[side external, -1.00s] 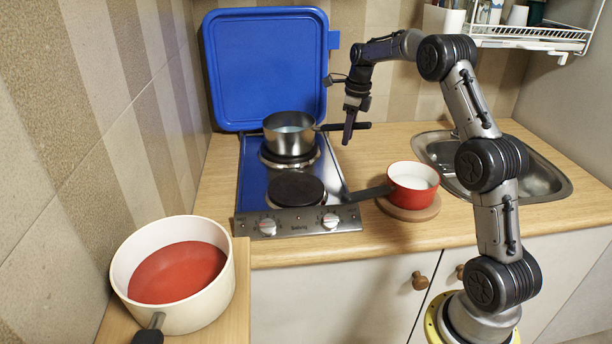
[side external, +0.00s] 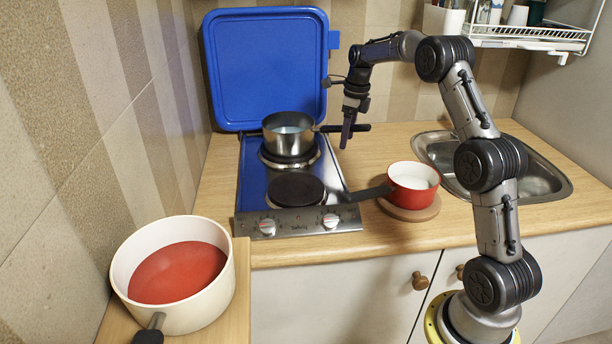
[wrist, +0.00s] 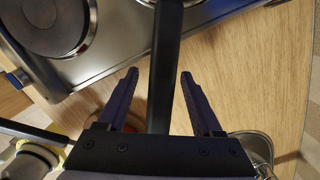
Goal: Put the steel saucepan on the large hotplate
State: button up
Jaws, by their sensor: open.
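The steel saucepan (side external: 288,138) stands upright on the rear hotplate (side external: 262,155) of the hob, with pale contents inside. Its black handle (side external: 361,127) points right; in the wrist view the handle (wrist: 166,50) runs between my fingers. My gripper (side external: 346,140) is open, with a finger on each side of the handle and gaps visible in the wrist view (wrist: 158,74). The front hotplate (side external: 296,188) is bare, and it also shows in the wrist view (wrist: 52,22). The saucepan hides most of the rear hotplate, so I cannot compare their sizes well.
The blue hob lid (side external: 265,70) stands raised behind the hob. A red saucepan (side external: 413,188) sits on a round wooden board right of the hob, its handle reaching over the hob's front right corner. A cream pan (side external: 185,310) stands front left. A sink (side external: 535,185) lies right.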

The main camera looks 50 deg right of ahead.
notch_tip(320, 180, up, 14)
jog(key=s, duration=0.1)
jog(key=shift+s+d, duration=0.2)
jog(key=shift+d, duration=0.05)
jog(key=shift+r, duration=0.1)
